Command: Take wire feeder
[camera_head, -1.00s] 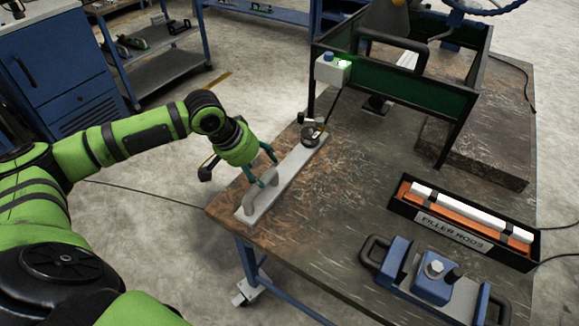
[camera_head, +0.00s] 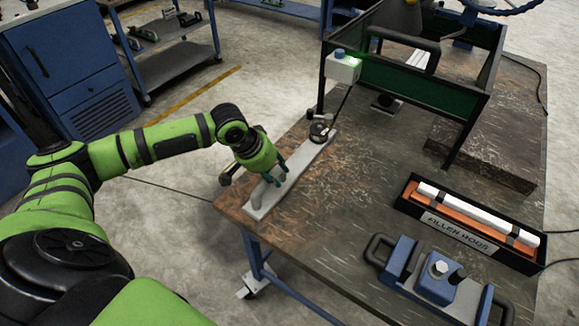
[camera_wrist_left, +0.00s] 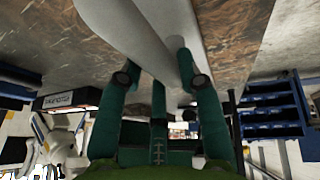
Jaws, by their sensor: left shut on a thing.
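The wire feeder appears to be the long light grey bar (camera_head: 300,170) lying flat along the table's left edge. It has a raised grey handle (camera_head: 262,194) near its front end and a dark round part (camera_head: 320,128) at its far end. My left gripper (camera_head: 276,182) reaches down onto the handle and is shut on it. In the left wrist view, the green fingers (camera_wrist_left: 160,75) sit on both sides of the smooth grey handle (camera_wrist_left: 130,35). The exact contact is partly hidden. My right gripper is out of view.
A green-walled frame with a grey switch box (camera_head: 343,67) stands behind the bar. To the right are a black filler rod tray (camera_head: 412,209) and a blue clamp-like device (camera_head: 438,280). The scratched table (camera_head: 345,190) is clear between them.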

